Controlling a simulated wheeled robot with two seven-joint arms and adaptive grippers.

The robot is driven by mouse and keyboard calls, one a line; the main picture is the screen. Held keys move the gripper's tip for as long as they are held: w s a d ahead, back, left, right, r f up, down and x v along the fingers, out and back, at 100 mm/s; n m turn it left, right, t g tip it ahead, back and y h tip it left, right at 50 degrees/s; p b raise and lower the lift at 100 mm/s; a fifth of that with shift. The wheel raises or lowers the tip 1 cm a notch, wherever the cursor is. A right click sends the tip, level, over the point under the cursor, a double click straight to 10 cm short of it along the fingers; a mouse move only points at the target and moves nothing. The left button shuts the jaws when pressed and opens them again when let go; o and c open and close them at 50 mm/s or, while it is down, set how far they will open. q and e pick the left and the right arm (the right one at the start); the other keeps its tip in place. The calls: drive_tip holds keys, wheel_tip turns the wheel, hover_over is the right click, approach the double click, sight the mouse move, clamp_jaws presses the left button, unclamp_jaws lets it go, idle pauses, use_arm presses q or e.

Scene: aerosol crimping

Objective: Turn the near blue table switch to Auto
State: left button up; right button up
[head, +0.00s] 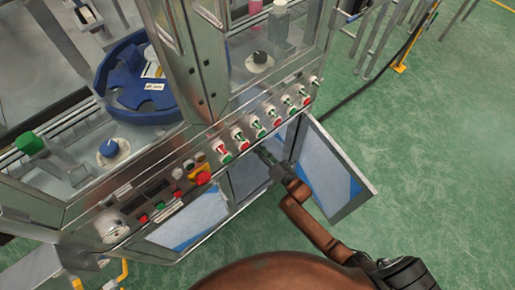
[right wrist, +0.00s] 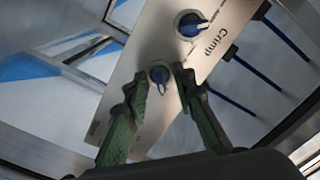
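In the right wrist view, a pale panel (right wrist: 222,25) marked "Crimp" carries two blue rotary switches. The upper switch (right wrist: 190,25) sits beside that label. The lower switch (right wrist: 160,74) appears between my right gripper's fingertips. Its label is not readable, and so I cannot tell which setting it points to. My right gripper (right wrist: 161,80) is open, its green fingers on either side of the lower switch; contact is unclear. In the head view, my right gripper (head: 267,158) reaches into the machine front below the button row. The switches are hidden there. My left gripper is not in view.
An open cabinet door (head: 340,185) stands just right of my right arm. A row of red and green buttons (head: 258,131) runs above the gripper, with a red emergency stop (head: 203,178) to the left. Green floor (head: 430,150) is free at right.

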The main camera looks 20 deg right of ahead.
drive_tip(key=shift+c, duration=0.5)
clamp_jaws()
